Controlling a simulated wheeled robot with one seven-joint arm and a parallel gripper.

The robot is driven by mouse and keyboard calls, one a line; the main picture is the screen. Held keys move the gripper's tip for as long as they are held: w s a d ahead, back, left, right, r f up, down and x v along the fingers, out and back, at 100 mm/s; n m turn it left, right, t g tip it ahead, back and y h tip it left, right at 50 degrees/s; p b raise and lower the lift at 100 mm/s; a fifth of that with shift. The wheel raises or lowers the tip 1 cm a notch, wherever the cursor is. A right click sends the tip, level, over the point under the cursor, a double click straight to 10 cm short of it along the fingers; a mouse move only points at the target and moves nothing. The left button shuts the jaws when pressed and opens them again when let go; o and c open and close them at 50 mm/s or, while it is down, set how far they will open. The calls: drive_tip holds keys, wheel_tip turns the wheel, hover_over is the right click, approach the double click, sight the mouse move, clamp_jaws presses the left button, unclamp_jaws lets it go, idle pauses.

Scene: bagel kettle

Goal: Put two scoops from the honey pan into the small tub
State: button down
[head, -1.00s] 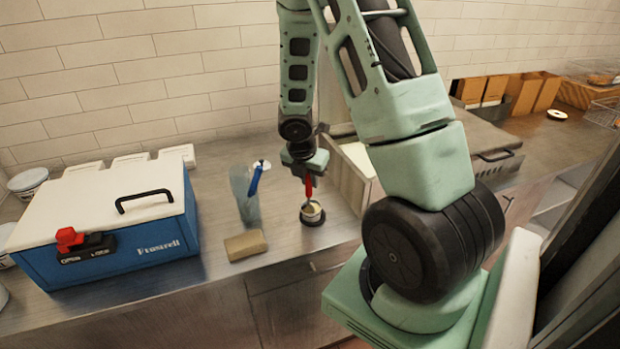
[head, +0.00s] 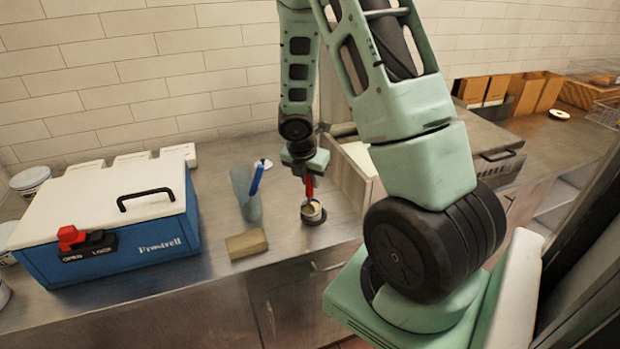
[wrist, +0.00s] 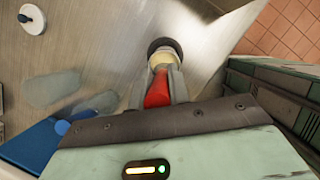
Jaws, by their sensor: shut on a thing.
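My gripper (head: 309,178) points down over the counter and is shut on the red handle (wrist: 157,90) of a tool, which also shows in the head view (head: 309,188). The tool's lower end is in or just over a small round metal pan (head: 312,213) with pale yellowish contents. The pan has a dark base or rim, and its top shows in the wrist view (wrist: 165,48). My fingers hide part of the tool, and I cannot see whether its scoop carries anything. I cannot tell for certain which vessel is the small tub.
A blue-handled tool (head: 257,178) stands in a translucent container (head: 246,205) left of the pan. A tan block (head: 246,244) lies at the front. A blue cooler box (head: 125,252) fills the left. A white-lidded tub (head: 30,178) is behind it. An open wooden box (head: 352,178) stands right of the pan.

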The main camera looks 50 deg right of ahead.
drive_tip(key=shift+d, duration=0.6)
drive_tip(key=shift+p, duration=0.3)
wheel_tip(320, 180, up, 9)
drive_tip(key=p, duration=0.9)
